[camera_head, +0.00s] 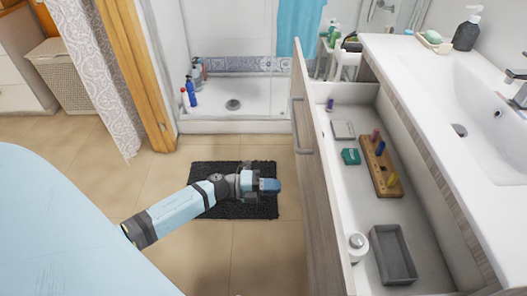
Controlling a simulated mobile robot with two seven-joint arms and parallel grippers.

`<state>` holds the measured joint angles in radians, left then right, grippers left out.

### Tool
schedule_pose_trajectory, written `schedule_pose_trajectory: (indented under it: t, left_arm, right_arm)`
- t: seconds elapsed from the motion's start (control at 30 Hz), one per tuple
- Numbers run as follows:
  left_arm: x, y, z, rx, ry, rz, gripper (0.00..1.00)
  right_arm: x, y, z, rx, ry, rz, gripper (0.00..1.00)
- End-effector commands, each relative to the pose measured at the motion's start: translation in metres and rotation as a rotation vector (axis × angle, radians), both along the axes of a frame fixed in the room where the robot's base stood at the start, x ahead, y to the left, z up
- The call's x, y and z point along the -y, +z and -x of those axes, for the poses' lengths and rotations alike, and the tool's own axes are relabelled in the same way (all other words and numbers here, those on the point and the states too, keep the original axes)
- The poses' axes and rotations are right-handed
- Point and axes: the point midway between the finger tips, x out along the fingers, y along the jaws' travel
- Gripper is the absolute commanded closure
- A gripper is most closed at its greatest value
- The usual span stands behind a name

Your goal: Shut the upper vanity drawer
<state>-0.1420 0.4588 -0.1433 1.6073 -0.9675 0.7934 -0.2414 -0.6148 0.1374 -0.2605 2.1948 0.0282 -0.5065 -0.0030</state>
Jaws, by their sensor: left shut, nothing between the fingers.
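The upper vanity drawer (304,150) stands pulled out to the left from under the white sink counter (440,95). Its wooden front faces left and carries a long metal handle (297,125). Inside lie a wooden block with coloured pegs (380,165), a grey tray (392,255), a white jar (357,246), a green box (350,156) and a grey case (343,130). My left gripper (272,186) is shut and empty, left of the drawer front and apart from it, above the dark mat. My right gripper is not in view.
A dark bath mat (240,205) lies on the tiled floor (200,255). A shower tray (260,98) with bottles (190,90) is at the back. A caddy (345,60) stands behind the drawer. A soap dispenser (467,30) stands on the counter.

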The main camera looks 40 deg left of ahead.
Motion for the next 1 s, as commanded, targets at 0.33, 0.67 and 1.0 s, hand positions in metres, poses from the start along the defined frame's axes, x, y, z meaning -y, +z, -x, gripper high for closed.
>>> schedule_pose_trajectory:
  t: [0.33, 0.67, 1.0]
  left_arm:
    - [0.052, 0.000, -0.039, 0.000, 0.000, 0.002, 1.00]
    - [0.063, 0.000, -0.047, -0.001, 0.001, 0.001, 1.00]
    - [0.064, 0.000, -0.048, -0.001, 0.001, 0.001, 1.00]
  right_arm:
    - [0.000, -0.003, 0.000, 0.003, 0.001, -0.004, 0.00]
    - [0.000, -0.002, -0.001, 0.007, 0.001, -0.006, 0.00]
    - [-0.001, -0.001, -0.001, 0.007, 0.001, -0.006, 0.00]
